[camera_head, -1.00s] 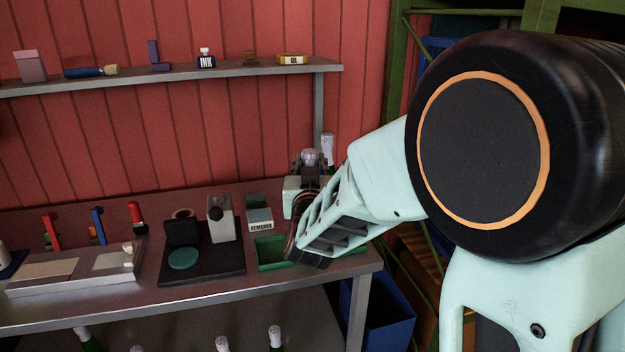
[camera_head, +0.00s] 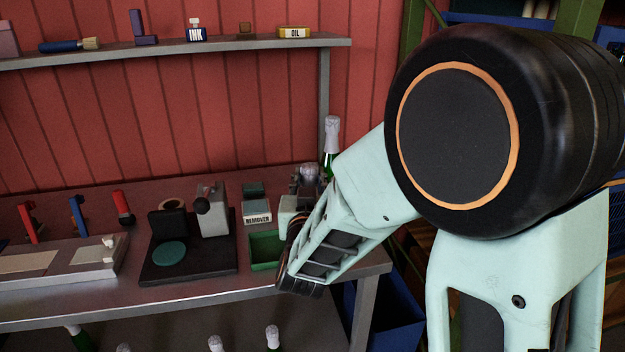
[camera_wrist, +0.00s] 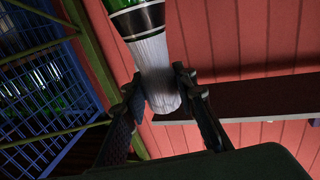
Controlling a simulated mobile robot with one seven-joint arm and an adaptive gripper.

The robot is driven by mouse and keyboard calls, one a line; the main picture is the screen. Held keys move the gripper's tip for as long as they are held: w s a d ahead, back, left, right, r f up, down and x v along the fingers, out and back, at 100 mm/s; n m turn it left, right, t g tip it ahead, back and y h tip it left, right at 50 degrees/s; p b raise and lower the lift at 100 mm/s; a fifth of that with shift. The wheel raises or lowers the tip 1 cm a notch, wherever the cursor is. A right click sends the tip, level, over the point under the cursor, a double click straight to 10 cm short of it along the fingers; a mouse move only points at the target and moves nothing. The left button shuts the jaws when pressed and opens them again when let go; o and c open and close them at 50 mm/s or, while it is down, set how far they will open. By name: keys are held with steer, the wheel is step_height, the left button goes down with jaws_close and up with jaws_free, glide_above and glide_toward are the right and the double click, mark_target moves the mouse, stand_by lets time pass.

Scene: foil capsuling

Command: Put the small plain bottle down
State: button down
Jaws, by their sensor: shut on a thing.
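In the wrist view, a green bottle (camera_wrist: 125,6) with a dark band and a whitish foil neck (camera_wrist: 157,70) lies between the two fingers of my gripper (camera_wrist: 160,82). The gripper is shut on the foil neck, and the bottle's lower body runs out of the picture. In the head view, my gripper (camera_head: 307,178) is above the right end of the workbench, beside the shelf post. My arm and gripper hide most of the held bottle there. I cannot tell whether its base touches anything.
A foil-topped bottle (camera_head: 331,135) shows just behind my gripper. A green tray (camera_head: 264,250), a remover box (camera_head: 257,216) and a black stand (camera_head: 190,262) are left of my arm. The wall shelf (camera_head: 200,50) is above; a blue bin (camera_head: 385,312) is below right.

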steer(key=shift+s+r, duration=0.1)
steer(key=shift+r, duration=0.15)
steer(key=shift+f, duration=0.2)
steer(key=c, duration=1.6)
jaws_free()
